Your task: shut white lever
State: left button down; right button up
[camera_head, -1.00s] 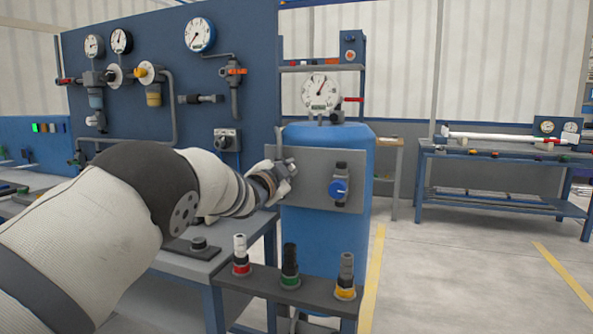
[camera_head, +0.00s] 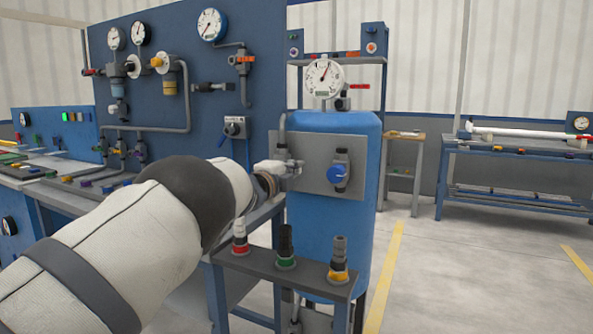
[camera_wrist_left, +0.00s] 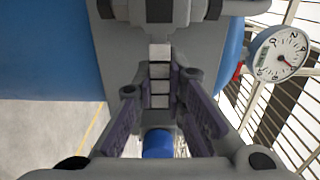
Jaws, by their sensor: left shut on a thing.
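The white lever (camera_wrist_left: 160,74) shows in the left wrist view as a pale, segmented bar below a grey valve body (camera_wrist_left: 161,12). My left gripper (camera_wrist_left: 160,92) is shut on it, with purple-grey finger pads on both sides. In the head view my left gripper (camera_head: 284,166) is at the left part of a grey plate (camera_head: 316,178) on the front of a blue tank (camera_head: 330,216). It hides the lever there. My right gripper is not in view.
A low stand (camera_head: 283,268) with several coloured-ring fittings is in front of the tank. A gauge (camera_head: 323,78) stands on top of the tank. A blue panel (camera_head: 205,112) with gauges is behind left. The floor at the right is open.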

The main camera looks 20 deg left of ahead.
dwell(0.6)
pick_arm(q)
jog(key=c, duration=1.6)
grip_release()
jog(key=shift+f, duration=0.1)
jog(key=s, duration=1.2)
jog(key=shift+a, duration=0.25)
